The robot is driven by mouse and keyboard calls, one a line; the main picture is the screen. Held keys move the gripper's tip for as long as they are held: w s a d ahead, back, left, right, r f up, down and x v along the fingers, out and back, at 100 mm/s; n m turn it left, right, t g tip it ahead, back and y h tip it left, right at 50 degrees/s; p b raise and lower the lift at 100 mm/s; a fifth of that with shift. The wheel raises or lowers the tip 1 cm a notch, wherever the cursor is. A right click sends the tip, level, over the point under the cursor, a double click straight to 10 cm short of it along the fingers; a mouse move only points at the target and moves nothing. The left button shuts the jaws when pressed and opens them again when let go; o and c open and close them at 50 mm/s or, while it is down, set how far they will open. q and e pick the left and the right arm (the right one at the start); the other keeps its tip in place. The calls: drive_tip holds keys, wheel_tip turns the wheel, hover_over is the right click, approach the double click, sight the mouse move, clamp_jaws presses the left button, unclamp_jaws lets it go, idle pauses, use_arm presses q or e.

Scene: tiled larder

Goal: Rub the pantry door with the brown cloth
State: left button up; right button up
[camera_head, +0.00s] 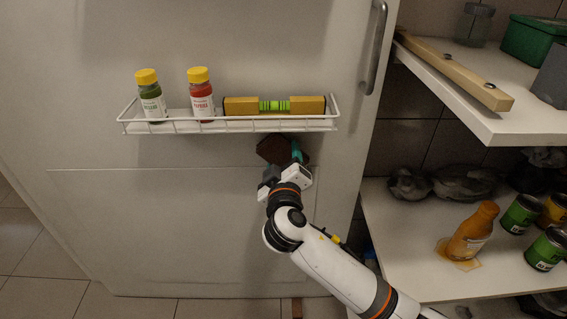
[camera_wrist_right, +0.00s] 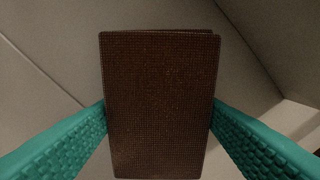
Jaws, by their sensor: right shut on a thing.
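The pantry door (camera_head: 130,215) is a large pale panel filling the left and middle of the head view. The brown cloth (camera_head: 273,150) is up against or close to the door, just below the wire rack; I cannot tell if it touches. My right gripper (camera_head: 289,158) is shut on the cloth. In the right wrist view the cloth (camera_wrist_right: 160,105) is a flat, folded brown block between the teal fingers, and it hides much of the door behind. My left gripper is not in view.
A door handle (camera_head: 375,45) is at upper right. Shelves (camera_head: 400,240) with bottles and cans stand right. The lower door is clear.

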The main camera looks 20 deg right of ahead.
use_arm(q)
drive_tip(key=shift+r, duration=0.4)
use_arm(e)
drive_tip(key=shift+x, duration=0.9)
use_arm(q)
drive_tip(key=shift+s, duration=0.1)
use_arm(e)
drive_tip(key=shift+w, duration=0.15)
drive_tip(key=shift+d, duration=0.1)
drive_tip(key=shift+d, duration=0.3)
drive_tip(key=shift+s+d, duration=0.25)
drive_tip(key=shift+d, duration=0.1)
drive_tip(key=shift+s+d+p, duration=0.2)
drive_tip(key=shift+d, duration=0.4)
drive_tip(key=shift+s+d+p, duration=0.15)
drive_tip(key=shift+s+d, duration=0.05)
drive_tip(key=shift+d, duration=0.35)
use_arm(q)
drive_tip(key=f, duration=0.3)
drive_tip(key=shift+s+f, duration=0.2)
use_arm(e)
drive_tip(key=shift+w+d, duration=0.1)
